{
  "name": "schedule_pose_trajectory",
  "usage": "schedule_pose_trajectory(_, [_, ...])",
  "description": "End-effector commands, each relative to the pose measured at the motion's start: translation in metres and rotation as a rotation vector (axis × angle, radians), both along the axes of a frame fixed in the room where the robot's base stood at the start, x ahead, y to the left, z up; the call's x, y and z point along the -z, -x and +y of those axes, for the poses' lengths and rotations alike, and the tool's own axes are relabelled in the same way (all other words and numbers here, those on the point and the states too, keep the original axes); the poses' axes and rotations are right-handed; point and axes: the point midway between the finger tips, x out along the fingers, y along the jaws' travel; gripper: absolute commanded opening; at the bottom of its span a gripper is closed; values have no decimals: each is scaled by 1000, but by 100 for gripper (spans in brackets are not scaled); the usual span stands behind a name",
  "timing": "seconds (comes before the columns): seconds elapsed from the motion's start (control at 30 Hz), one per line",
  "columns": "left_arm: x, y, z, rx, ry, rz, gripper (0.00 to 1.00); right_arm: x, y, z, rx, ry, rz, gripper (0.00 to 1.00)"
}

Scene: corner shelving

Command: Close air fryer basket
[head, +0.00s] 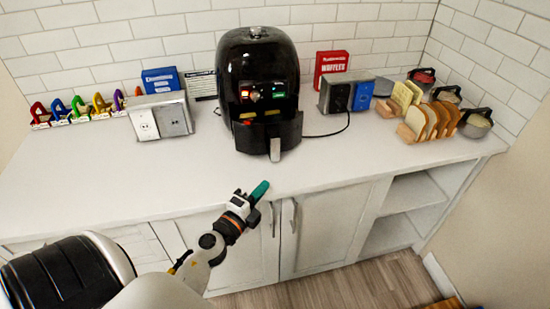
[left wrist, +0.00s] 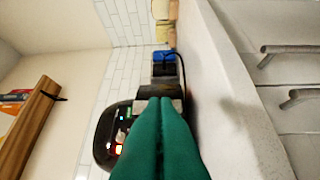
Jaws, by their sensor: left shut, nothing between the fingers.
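The black air fryer (head: 258,65) stands on the white counter against the tiled wall. Its basket (head: 288,131) sticks out at the lower front, with a pale handle (head: 275,149) pointing toward me. In the left wrist view, turned sideways, the air fryer (left wrist: 103,132) is partly hidden behind my fingers. My left gripper (head: 260,190) is in front of and below the basket handle, near the counter's front edge, and apart from it. Its green fingers are together and hold nothing; they also show in the left wrist view (left wrist: 160,105). My right gripper is in neither view.
Grey outlet boxes (head: 161,117) stand on both sides of the air fryer. A red waffle box (head: 330,67), bread slices (head: 428,122) and lidded jars stand at the right. Colourful holders line the left. The counter front (head: 130,180) is clear; cabinet handles (head: 294,215) lie below.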

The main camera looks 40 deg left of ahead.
Motion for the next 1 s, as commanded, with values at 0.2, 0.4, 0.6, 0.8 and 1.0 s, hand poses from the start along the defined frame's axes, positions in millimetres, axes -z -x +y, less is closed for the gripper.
schedule_pose_trajectory(0.2, [-6,-47,3,-1,3,-3,0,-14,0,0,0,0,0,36])
schedule_pose_trajectory(0.4, [-6,-88,5,-1,4,-2,0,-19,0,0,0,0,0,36])
schedule_pose_trajectory(0.6, [-5,-104,28,-1,2,-1,0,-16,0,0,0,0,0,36])
schedule_pose_trajectory(0.8, [-5,-110,35,-1,4,0,0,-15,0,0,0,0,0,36])
schedule_pose_trajectory(1.0, [-5,-110,35,-1,4,1,0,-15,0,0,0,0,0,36])
